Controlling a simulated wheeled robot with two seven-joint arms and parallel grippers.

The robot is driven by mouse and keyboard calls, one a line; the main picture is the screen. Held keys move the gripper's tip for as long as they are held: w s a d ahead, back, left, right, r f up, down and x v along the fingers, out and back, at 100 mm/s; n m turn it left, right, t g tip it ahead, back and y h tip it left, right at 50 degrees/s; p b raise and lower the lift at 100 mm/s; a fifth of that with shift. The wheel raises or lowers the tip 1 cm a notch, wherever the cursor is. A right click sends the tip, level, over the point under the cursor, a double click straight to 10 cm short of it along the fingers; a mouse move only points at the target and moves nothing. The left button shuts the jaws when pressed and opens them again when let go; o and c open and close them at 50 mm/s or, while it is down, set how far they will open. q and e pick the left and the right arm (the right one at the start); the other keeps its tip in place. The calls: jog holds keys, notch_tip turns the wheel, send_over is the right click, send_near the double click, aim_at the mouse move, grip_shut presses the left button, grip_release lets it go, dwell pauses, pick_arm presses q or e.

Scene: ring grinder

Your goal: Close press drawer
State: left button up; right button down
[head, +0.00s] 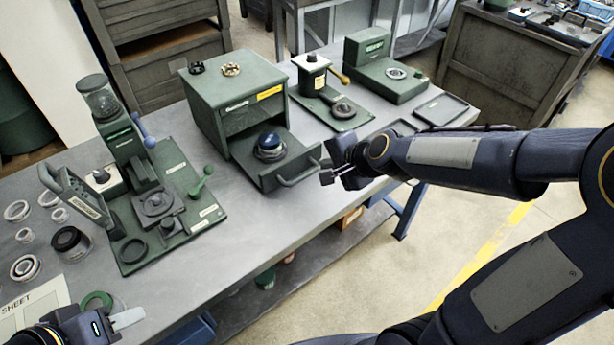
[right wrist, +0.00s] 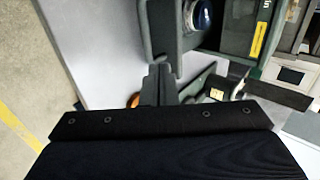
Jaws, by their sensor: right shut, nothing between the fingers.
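The green press (head: 238,105) stands on the bench with its drawer (head: 283,175) pulled out towards the front. A round piece with a dark blue top (head: 269,146) sits in the drawer. My right gripper (head: 326,174) is shut and empty, close to the right end of the drawer's front and its handle (head: 300,176). In the right wrist view the shut fingers (right wrist: 159,80) are close to the drawer's edge (right wrist: 163,35); I cannot tell whether they touch. My left gripper (head: 112,322) is at the lower left, partly cut off, its jaws unclear.
A green ring-grinder station (head: 155,200) with levers stands left of the press. A small green stand (head: 330,105) and another green machine (head: 385,70) stand to the right. Several rings and a sheet (head: 35,305) lie at the left. The bench before the drawer is clear.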

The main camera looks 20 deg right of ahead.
jog(key=b+x, duration=0.2)
jog(key=x, duration=0.6)
jog(key=shift+w+f, duration=0.15)
jog(key=shift+w+a+f, duration=0.2)
jog(key=shift+w+f, duration=0.15)
jog(key=shift+w, duration=0.05)
